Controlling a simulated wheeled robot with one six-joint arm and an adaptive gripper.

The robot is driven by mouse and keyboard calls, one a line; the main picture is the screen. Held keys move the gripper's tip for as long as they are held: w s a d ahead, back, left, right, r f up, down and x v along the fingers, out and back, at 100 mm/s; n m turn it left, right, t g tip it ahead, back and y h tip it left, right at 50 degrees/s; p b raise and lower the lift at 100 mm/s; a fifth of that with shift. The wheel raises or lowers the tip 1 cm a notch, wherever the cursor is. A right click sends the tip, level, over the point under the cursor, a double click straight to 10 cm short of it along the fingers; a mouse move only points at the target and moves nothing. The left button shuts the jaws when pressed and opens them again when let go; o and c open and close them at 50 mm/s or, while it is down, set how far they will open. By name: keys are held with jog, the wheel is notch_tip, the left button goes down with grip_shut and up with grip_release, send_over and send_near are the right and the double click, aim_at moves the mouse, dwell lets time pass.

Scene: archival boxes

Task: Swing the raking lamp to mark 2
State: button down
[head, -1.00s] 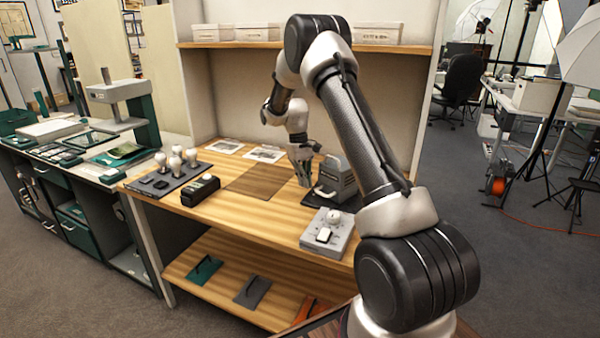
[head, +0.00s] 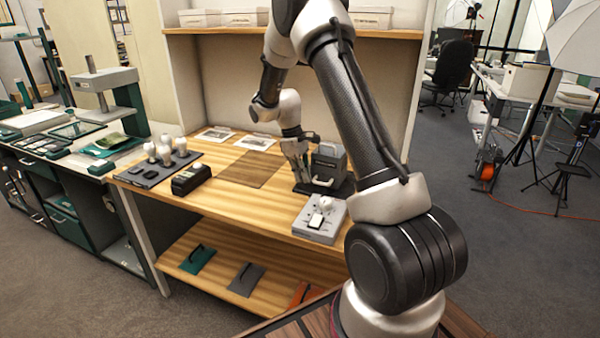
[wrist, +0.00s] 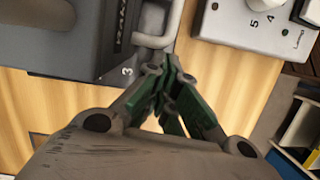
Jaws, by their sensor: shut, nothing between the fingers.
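The raking lamp (head: 328,163) is a grey boxy head with a light loop handle, on a dark base at the right of the wooden bench. In the wrist view its grey body (wrist: 65,40) fills the upper left, with its handle (wrist: 155,40) just beyond my fingertips. A white numeral 3 (wrist: 127,71) shows beside the handle; I see no mark 2. My gripper (head: 303,181) is low at the lamp's left. In the wrist view my gripper (wrist: 170,62) has its green-padded fingertips together and empty, by the handle; contact is unclear.
A grey control box (head: 319,219) with a knob stands in front of the lamp; its numerals 5 and 4 show in the wrist view. A black device (head: 191,179) and several white bulb-shaped pieces (head: 165,152) are at left. The brown mat (head: 249,169) is clear.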

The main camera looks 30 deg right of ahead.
dwell(0.3)
jog(key=v, duration=1.2)
jog(key=s+a+r+m+t, duration=0.1)
jog(key=s+r, duration=0.3)
jog(key=s, duration=0.7)
jog(key=s+a+r+m+t+y, duration=0.1)
jog(key=s+r, duration=0.4)
jog(key=s, duration=0.7)
jog(key=s+a+r+m+t, duration=0.3)
jog(key=s+r+m+t, duration=0.1)
jog(key=s, duration=0.7)
jog(key=shift+r+t, duration=0.35)
jog(key=shift+t, duration=0.05)
jog(key=c, duration=2.2)
grip_release()
jog(key=shift+s, duration=0.15)
